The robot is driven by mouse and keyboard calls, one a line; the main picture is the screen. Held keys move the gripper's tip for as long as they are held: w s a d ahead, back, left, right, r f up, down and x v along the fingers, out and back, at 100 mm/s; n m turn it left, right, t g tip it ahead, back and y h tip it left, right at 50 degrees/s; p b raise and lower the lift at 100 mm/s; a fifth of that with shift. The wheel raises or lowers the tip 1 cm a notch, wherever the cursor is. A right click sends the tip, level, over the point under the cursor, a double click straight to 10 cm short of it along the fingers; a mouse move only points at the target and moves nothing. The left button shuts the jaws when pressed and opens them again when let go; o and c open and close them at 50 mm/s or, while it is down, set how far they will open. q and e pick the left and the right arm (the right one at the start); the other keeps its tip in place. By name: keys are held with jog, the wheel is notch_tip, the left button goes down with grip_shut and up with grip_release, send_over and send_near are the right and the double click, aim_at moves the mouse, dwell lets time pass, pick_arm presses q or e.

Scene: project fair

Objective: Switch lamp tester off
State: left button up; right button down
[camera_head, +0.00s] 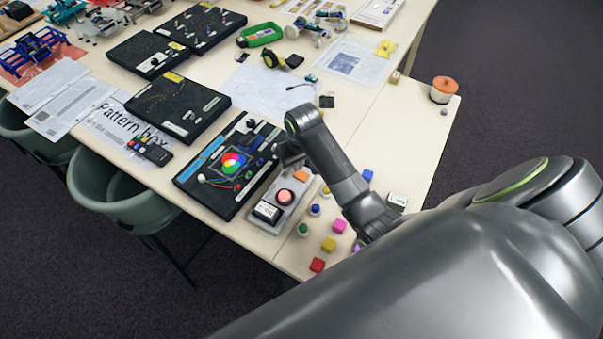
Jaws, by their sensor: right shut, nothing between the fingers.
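The likely lamp tester is a light grey board (262,225) near the table's front edge. It carries a round salmon-pink lamp (285,196) in a dark ring and a black-and-white block (267,212) at its near end. An orange piece (301,175) shows at its far end. I cannot tell the switch's position or whether the lamp is lit. My right gripper (287,161) is shut and empty, above and beyond the board's far end. My arm hides part of the table there. My left gripper is not in view.
A black panel with a colour wheel (232,163) lies just left of the board. A green chair (112,190) stands at the table's front edge.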

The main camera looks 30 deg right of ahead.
aim_at(298, 173)
jog(key=shift+f+b, duration=0.35)
jog(key=shift+f, duration=0.55)
dwell(0.6)
jog(key=shift+r+p, duration=0.95)
jog(key=shift+r, duration=2.6)
